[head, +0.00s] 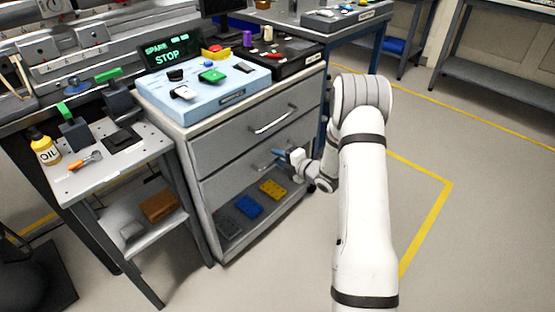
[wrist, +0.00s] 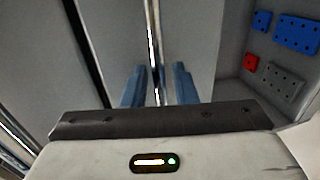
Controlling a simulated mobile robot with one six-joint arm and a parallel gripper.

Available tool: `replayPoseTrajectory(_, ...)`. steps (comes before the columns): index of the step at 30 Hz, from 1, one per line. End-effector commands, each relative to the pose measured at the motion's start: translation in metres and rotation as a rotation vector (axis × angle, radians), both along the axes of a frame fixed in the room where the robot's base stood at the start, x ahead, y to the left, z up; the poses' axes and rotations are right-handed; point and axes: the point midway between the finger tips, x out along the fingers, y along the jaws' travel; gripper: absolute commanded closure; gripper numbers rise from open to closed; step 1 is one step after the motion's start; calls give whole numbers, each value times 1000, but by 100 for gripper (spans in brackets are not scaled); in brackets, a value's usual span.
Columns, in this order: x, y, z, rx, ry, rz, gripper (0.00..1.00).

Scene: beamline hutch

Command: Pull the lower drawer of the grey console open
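The grey console (head: 205,135) has an upper drawer with a bright bar handle (head: 273,120) and a lower drawer (head: 228,183) beneath it. The lower drawer's front looks flush with the console. My gripper (head: 280,153) is in front of the lower drawer, hiding part of its handle. In the wrist view, the lower drawer's handle (wrist: 153,45) is a shiny bar running between the two blue fingertips of my gripper (wrist: 158,84). The fingers are apart, one on each side of the bar, with a visible gap on both sides. Contact is not visible.
Below the lower drawer is an open shelf with a yellow block (head: 272,189), a blue block (head: 248,207) and a dark grey block. A side table (head: 95,180) with an oil bottle (head: 45,150) stands left. The floor (head: 290,275) in front of the console is clear.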

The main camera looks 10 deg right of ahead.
Motion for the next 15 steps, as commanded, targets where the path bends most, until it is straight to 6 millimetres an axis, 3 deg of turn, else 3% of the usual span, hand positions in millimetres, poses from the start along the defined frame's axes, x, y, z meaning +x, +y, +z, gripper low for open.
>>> replayPoseTrajectory(4,0,0,0,0,0,0,75)
replayPoseTrajectory(13,0,1,0,0,2,1,100)
replayPoseTrajectory(15,-1,1,0,0,2,1,100)
